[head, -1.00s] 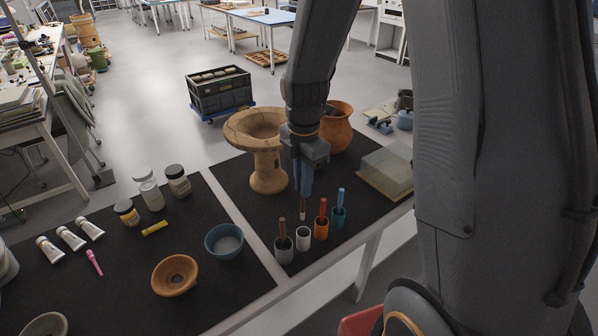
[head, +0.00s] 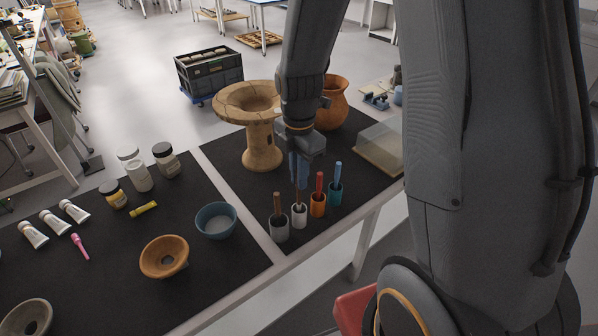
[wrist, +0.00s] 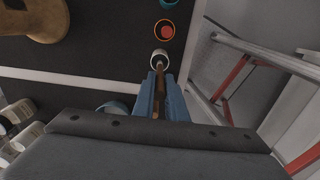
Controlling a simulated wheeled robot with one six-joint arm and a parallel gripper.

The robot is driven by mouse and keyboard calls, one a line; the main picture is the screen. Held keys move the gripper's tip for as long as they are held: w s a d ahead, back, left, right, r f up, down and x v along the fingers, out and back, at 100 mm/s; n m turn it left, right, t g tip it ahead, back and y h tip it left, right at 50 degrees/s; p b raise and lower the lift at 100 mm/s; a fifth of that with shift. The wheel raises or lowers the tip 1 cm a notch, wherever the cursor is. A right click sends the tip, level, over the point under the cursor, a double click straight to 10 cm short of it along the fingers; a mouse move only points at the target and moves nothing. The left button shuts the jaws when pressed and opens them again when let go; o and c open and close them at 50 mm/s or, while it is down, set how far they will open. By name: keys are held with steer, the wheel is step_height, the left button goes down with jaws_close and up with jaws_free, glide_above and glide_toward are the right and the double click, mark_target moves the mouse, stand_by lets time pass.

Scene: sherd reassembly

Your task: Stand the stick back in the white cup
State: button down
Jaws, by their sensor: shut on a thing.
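The white cup (head: 299,218) stands upright on the dark mat, between a grey cup and an orange cup. It also shows in the wrist view (wrist: 155,62). My gripper (head: 300,184) is directly above it, pointing down, shut on a thin brown stick (head: 299,199). In the wrist view the stick (wrist: 158,78) runs between my blue fingers (wrist: 161,98) to the cup's mouth. Its lower end meets the mouth and appears just inside the rim; how deep is hidden. The stick looks close to upright.
Close by stand the grey cup (head: 279,231) with a brown stick, the orange cup (head: 317,208) with a red one and the teal cup (head: 334,197) with a blue one. A large tan pedestal vessel (head: 262,150) stands behind. A teal bowl (head: 216,222) lies left.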

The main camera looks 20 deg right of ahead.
steer(key=shift+f+b, duration=1.05)
steer(key=shift+f, duration=1.3)
steer(key=c, duration=1.7)
jaws_free()
steer(key=shift+r+b, duration=0.6)
steer(key=shift+r, duration=3.3)
